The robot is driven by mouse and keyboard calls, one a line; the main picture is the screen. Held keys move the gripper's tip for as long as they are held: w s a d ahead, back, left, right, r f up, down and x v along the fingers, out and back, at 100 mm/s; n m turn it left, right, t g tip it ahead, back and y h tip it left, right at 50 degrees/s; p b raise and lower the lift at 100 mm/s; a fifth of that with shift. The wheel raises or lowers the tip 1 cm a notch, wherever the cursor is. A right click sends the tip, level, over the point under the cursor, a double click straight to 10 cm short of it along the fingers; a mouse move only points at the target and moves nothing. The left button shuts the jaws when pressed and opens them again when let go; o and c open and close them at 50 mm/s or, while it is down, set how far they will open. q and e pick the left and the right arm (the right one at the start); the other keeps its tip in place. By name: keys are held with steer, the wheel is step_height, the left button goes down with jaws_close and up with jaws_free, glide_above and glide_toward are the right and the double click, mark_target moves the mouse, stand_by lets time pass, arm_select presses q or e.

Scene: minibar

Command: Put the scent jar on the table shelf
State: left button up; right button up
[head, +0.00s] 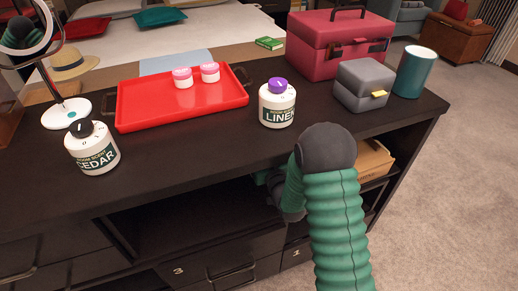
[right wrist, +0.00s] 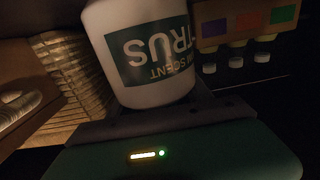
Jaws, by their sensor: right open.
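A white scent jar (right wrist: 145,55) with a green label ending in "TRUS" fills the top middle of the right wrist view, its lettering upside down there. My right gripper (head: 263,178) reaches into the open shelf under the table top and is mostly hidden in the head view. It is open, with the jar close in front of it; contact is unclear. Two more scent jars stand upright on the table top: CEDAR (head: 92,149) with a black lid at the left, and LINEN (head: 277,104) with a purple lid near the middle. My left gripper is not in view.
The dark table (head: 200,165) carries a red tray (head: 135,110) with two small pink-lidded jars, a mirror, a grey box (head: 362,88), a teal cup (head: 414,72) and a pink case (head: 325,45). A wicker-like item (right wrist: 80,80) and small bottles (right wrist: 236,62) flank the jar inside the shelf.

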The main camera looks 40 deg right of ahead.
steer(key=shift+r, duration=0.2)
steer(key=p+v, duration=0.2)
steer(key=v, duration=0.5)
steer(key=shift+s+p, duration=0.2)
steer(key=shift+p, duration=0.2)
steer(key=p+v, duration=0.4)
steer(key=shift+s+f, duration=0.15)
steer(key=shift+s, duration=0.15)
